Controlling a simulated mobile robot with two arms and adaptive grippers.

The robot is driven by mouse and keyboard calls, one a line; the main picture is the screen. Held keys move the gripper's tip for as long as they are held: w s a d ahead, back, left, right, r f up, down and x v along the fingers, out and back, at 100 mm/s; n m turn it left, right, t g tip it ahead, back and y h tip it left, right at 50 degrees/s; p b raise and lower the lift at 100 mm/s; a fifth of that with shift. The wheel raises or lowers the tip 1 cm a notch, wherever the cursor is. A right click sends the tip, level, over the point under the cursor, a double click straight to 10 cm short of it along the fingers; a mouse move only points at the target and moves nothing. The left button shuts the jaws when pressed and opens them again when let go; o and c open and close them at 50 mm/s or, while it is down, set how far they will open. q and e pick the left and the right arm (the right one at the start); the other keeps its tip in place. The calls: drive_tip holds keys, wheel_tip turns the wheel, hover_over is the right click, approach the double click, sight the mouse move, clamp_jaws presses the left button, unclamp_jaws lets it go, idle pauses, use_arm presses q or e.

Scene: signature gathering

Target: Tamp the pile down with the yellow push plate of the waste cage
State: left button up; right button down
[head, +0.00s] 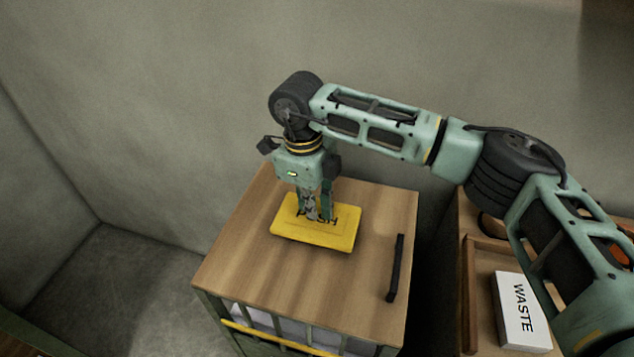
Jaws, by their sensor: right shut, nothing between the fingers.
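The yellow push plate (290,231) lies on the wooden top of the waste cage (240,262), with dark lettering on its face. My right gripper (313,214) points straight down over the plate, its fingers shut with nothing between them. The fingertips are at the plate's upper face; whether they press on it I cannot tell. Through the bars at the cage's front, a pale pile (262,320) shows in part; the rest is hidden under the top. My left gripper is not in view.
A black handle (395,267) is on the right of the cage top. To the right, a wooden surface holds a tray (468,290) and a white block marked WASTE (520,312). Grey walls stand behind and to the left. Bare floor (110,285) lies left of the cage.

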sight(300, 211)
wheel_tip(300, 211, down, 2)
drive_tip(key=shift+s+f+b, duration=0.1)
drive_tip(key=shift+s+b, duration=0.05)
drive_tip(key=shift+b, duration=0.25)
drive_tip(key=shift+r+p, duration=0.35)
drive_tip(key=shift+w+a+r+b, duration=0.3)
drive_tip(key=shift+w+a, duration=0.15)
drive_tip(key=shift+a, duration=0.25)
drive_tip(key=shift+w+a+r+b, duration=0.15)
drive_tip(key=shift+w+a+r, duration=0.15)
drive_tip(key=shift+w+a, duration=0.25)
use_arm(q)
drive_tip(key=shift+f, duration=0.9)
use_arm(e)
drive_tip(key=shift+s+a, duration=0.1)
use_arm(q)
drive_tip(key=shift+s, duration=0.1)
use_arm(e)
drive_tip(key=shift+r, duration=0.2)
wheel_tip(300, 211, up, 12)
drive_tip(key=a, duration=0.1)
drive_tip(key=shift+w+f, duration=0.15)
drive_tip(key=shift+w, duration=0.15)
